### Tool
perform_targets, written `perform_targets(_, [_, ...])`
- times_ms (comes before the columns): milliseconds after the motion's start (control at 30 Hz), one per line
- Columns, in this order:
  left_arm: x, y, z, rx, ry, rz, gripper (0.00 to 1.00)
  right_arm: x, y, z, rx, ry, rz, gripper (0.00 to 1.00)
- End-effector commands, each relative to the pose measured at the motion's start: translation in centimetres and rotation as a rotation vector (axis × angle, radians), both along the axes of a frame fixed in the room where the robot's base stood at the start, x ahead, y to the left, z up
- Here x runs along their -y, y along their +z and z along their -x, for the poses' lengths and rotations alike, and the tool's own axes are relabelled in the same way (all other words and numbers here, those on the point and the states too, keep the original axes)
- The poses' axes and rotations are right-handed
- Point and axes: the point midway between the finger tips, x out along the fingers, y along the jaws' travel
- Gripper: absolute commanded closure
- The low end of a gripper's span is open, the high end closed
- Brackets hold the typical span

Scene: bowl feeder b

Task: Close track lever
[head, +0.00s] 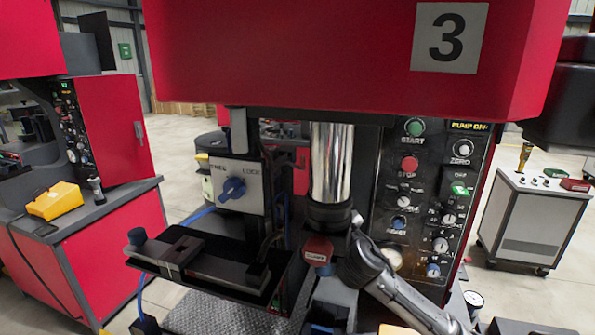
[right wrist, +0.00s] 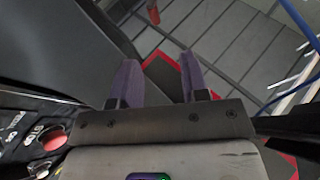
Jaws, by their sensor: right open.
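I cannot tell for sure which part is the track lever. My right gripper (right wrist: 157,78) is open and empty in the right wrist view, its two purple fingers apart over a floor area. It is not clearly seen in the head view. My left gripper is not in view.
A control panel (head: 425,200) with buttons and knobs is right of the shiny column (head: 331,165). A red button (right wrist: 53,138) lies left of my right gripper. A grey cabinet (head: 533,222) stands at right, and a second red machine (head: 75,250) at left.

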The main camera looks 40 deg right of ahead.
Motion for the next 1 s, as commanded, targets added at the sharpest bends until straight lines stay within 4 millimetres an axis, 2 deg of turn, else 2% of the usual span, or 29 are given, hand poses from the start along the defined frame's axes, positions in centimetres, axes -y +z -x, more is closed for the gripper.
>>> perform_targets(600, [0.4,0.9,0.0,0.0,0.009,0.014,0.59,2.2,4.1,-9.2,0.001,-0.002,0.0,0.59])
perform_targets(800, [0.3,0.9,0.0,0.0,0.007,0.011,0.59,2.6,4.7,-10.9,0.0,-0.001,-0.001,0.59])
perform_targets(1000, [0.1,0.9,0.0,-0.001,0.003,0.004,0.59,2.8,5.0,-11.6,0.0,0.0,0.001,0.59])
